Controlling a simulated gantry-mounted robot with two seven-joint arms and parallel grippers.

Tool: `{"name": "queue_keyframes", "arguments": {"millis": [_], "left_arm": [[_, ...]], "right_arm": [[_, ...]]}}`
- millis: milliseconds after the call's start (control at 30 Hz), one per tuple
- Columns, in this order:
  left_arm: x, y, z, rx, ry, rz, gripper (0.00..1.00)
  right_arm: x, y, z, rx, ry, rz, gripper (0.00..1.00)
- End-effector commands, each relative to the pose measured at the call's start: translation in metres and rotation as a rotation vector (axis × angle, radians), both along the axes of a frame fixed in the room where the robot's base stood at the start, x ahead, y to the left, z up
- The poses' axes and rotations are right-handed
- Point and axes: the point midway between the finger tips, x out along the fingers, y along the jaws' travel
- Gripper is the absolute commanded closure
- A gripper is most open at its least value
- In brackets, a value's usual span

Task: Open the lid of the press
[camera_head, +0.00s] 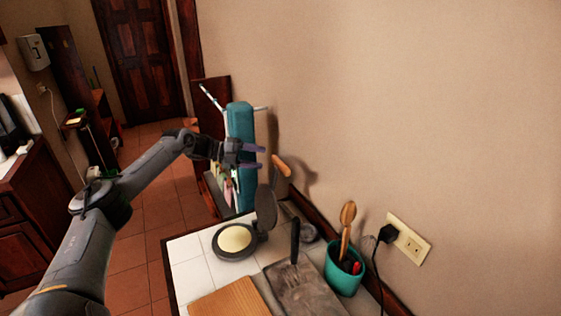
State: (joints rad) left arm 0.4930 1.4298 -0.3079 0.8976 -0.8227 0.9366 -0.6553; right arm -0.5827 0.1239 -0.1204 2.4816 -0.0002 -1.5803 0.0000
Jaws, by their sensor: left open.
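The press (235,241) stands on the white tiled counter, with a pale yellow disc on its round dark base. Its dark round lid (266,207) is raised and stands roughly upright at the base's right rear edge. An orange-brown wooden handle (282,166) shows above the lid and seems to belong to the press. My left gripper (262,156) is open, with its purple fingertips just left of the handle and above the lid. I see nothing between its fingers. My right gripper is not in view.
A teal cup (344,270) with wooden utensils stands at the right, near a wall socket (408,239) with a plugged-in cord. A wooden board (229,300) and a grey slab (304,290) lie in front.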

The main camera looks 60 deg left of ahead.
Motion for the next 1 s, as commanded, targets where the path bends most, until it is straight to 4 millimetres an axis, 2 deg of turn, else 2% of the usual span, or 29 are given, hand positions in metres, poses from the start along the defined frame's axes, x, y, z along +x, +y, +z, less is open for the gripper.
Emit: {"name": "queue_keyframes", "arguments": {"millis": [267,600,1000], "left_arm": [[0.029,-0.016,-0.003,-0.001,-0.004,-0.002,0.47],[0.061,-0.034,-0.014,-0.002,-0.002,0.000,0.47],[0.074,-0.041,-0.019,0.001,0.000,0.000,0.47]], "right_arm": [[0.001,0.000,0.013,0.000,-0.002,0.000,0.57],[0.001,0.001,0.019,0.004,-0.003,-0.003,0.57],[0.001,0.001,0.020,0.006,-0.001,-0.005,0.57]]}}
